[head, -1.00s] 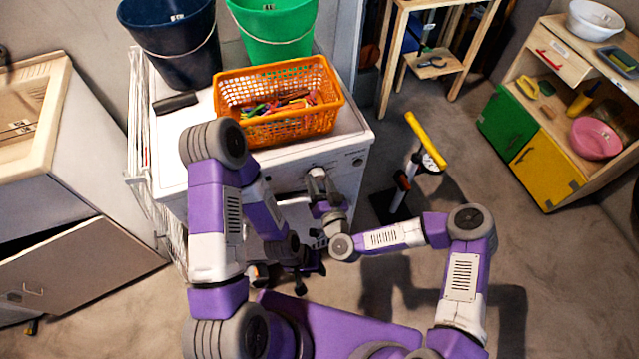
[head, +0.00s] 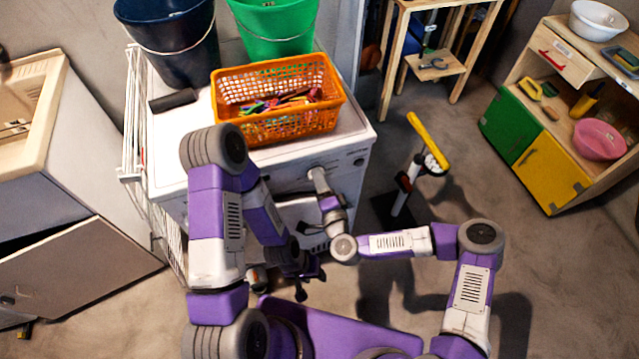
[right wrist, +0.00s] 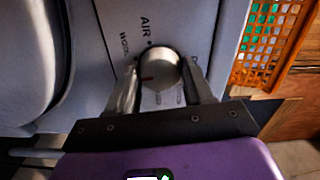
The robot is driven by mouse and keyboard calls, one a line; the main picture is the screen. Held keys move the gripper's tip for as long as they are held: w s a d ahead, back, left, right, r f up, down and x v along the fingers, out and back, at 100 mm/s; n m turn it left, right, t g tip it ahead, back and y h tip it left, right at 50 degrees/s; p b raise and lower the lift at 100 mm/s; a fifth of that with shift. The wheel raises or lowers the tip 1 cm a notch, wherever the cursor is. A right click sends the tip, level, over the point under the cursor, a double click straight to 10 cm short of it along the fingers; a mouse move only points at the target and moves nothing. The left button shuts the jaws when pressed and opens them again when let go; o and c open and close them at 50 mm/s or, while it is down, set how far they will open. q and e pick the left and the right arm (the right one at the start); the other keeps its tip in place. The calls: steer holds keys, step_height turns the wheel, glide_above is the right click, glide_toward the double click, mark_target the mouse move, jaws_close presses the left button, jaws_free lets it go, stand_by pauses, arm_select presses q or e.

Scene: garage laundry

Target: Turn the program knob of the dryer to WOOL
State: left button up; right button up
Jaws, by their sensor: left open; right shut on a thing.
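The white dryer (head: 165,140) stands in front of me, its front panel facing me. In the right wrist view its round silver program knob (right wrist: 160,66) has a red mark at its left side. The panel (right wrist: 205,30) carries AIR above the knob and WOOL to its upper left; other labels are partly hidden by the fingers. My right gripper (head: 316,173) is at the panel, and the right wrist view shows its two fingers (right wrist: 163,84) shut on opposite sides of the knob. My left gripper (head: 301,287) is open and empty, low in front of the dryer.
An orange basket (head: 228,122) of coloured pegs, a dark bucket (head: 170,45) and a green bucket (head: 272,28) stand on the dryer. A yellow-topped stand (head: 428,140) is to its right. A sink cabinet (head: 75,165) is at left, a low shelf (head: 530,110) at right.

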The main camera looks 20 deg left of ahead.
steer(key=m+b, duration=0.1)
steer(key=m, duration=0.4)
steer(key=shift+m, duration=0.3)
stand_by(0.4)
steer(key=o, duration=1)
steer(key=shift+s, duration=0.1)
steer(key=p+v, duration=0.1)
steer(key=v, duration=0.6)
steer(key=shift+s+d+p, duration=0.15)
steer(key=shift+d+p, duration=0.05)
steer(key=shift+p, duration=0.15)
